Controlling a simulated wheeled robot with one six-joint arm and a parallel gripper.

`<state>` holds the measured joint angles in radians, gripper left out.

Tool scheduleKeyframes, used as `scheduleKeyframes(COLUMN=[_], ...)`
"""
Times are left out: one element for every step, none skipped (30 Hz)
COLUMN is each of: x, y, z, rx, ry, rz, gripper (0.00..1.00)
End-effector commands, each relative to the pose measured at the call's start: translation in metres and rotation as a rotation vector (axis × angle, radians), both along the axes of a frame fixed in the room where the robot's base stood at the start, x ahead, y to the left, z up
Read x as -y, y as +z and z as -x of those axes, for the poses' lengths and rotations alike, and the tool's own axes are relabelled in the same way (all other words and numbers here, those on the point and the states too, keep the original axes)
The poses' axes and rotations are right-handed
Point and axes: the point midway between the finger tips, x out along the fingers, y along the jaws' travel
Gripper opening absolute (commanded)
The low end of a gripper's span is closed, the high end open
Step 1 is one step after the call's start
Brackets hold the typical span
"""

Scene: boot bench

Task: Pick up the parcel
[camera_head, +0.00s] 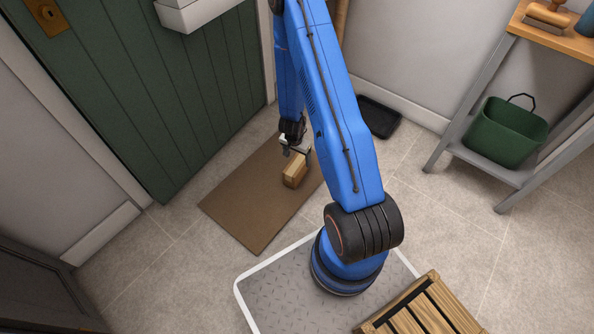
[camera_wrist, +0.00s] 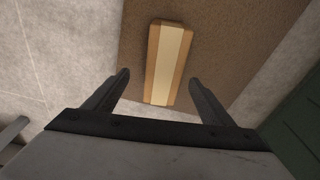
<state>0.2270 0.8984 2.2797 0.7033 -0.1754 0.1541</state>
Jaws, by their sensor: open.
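The parcel (camera_head: 295,170) is a small brown box lying on the brown doormat (camera_head: 253,205) in front of the green door. In the wrist view the parcel (camera_wrist: 167,62) shows a pale strip along its top and lies lengthwise, slightly tilted, beyond and between my fingers. My gripper (camera_head: 297,153) is above the mat, close to the parcel. In the wrist view my gripper (camera_wrist: 158,82) is open, with one finger on each side of the parcel's near end and nothing held. I cannot tell the exact height of the fingertips over the parcel.
The green door (camera_head: 140,80) stands behind the mat at left. A black tray (camera_head: 378,117) lies by the wall. A shelf bench (camera_head: 490,165) holds a green bucket (camera_head: 506,132) at right. A wooden slatted crate (camera_head: 425,310) is at the front. Tiled floor is clear between them.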

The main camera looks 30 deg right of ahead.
Motion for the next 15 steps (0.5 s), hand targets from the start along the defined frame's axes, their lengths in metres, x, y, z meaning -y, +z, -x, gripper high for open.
scheduleKeyframes(x=[0.001, 0.001, 0.002, 0.003, 0.003, 0.004, 0.004, 0.005, 0.005, 0.006, 0.006, 0.006, 0.006, 0.007, 0.007], y=[-0.008, -0.012, -0.017, -0.021, -0.025, -0.030, -0.034, -0.037, -0.041, -0.044, -0.046, -0.048, -0.050, -0.051, -0.052], z=[0.000, -0.001, -0.001, -0.002, -0.002, -0.002, -0.002, -0.002, -0.003, -0.004, -0.004, -0.004, -0.004, -0.004, -0.004], rx=[-0.002, -0.001, -0.001, -0.001, -0.001, -0.001, -0.001, -0.001, -0.001, 0.000, 0.000, 0.000, 0.000, 0.000, 0.001], ry=[0.001, 0.000, 0.001, 0.001, 0.001, 0.001, 0.001, 0.000, 0.001, 0.001, 0.000, 0.000, 0.000, 0.000, 0.001], rz=[-0.001, 0.000, 0.001, 0.001, 0.001, 0.000, -0.001, 0.000, 0.000, 0.000, 0.000, 0.000, 0.000, 0.000, 0.000], gripper=[0.77, 0.77, 0.77, 0.77, 0.77, 0.77, 0.77, 0.77, 0.77, 0.77, 0.77, 0.77, 0.77, 0.77, 0.77])
